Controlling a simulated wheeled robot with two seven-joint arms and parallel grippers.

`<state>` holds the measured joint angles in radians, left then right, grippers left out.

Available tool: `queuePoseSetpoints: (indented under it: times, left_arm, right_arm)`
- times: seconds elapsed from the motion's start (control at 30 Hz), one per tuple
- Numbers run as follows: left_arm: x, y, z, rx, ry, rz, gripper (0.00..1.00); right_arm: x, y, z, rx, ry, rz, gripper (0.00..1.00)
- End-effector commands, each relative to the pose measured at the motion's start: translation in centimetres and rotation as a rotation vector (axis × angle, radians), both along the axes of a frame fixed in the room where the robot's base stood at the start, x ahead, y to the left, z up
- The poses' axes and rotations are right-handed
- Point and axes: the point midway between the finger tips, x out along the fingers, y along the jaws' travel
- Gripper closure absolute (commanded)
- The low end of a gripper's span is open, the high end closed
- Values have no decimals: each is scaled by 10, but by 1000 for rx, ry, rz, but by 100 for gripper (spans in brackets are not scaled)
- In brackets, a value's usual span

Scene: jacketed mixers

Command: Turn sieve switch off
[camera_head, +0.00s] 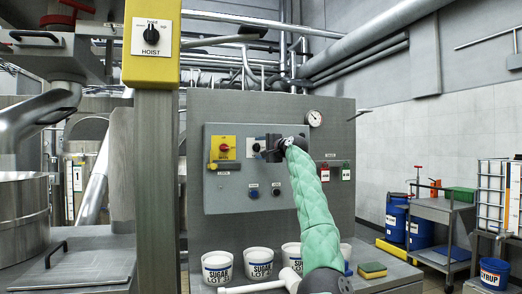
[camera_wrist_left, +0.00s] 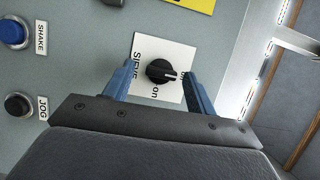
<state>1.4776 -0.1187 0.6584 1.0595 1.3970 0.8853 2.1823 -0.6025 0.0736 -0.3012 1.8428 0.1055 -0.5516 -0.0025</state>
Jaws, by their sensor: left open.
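The sieve switch is a black round knob (camera_wrist_left: 160,71) with a white pointer mark, on a white plate (camera_wrist_left: 148,50) lettered SIEVE. In the left wrist view its pointer aims right, toward small lettering I cannot read clearly; "on" is printed below the knob. In the head view the knob (camera_head: 256,147) sits on the grey control panel (camera_head: 235,190), just left of my gripper. My left gripper (camera_head: 270,149) is at the panel. In the left wrist view its blue fingers stand apart on either side of the knob, with gaps. My right gripper is not in view.
A red knob on a yellow plate (camera_head: 224,143) is left of the sieve switch. Blue SHAKE (camera_wrist_left: 12,31) and black JOG (camera_wrist_left: 18,105) buttons are near. A yellow HOIST box (camera_head: 152,65) tops a post at left. White sugar tubs (camera_head: 217,268) stand below the panel.

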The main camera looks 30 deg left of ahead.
Motion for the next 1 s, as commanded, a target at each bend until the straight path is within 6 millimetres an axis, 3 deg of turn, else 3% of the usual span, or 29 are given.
queuePoseSetpoints:
  times: [0.17,0.6,1.0]
  left_arm:
    - [-2,-12,-1,0,0,-2,44]
    - [-21,-68,-1,0,0,-1,44]
    - [-24,-74,0,-1,1,0,44]
  right_arm:
    - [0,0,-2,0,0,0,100]
    - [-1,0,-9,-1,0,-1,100]
    - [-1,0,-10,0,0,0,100]
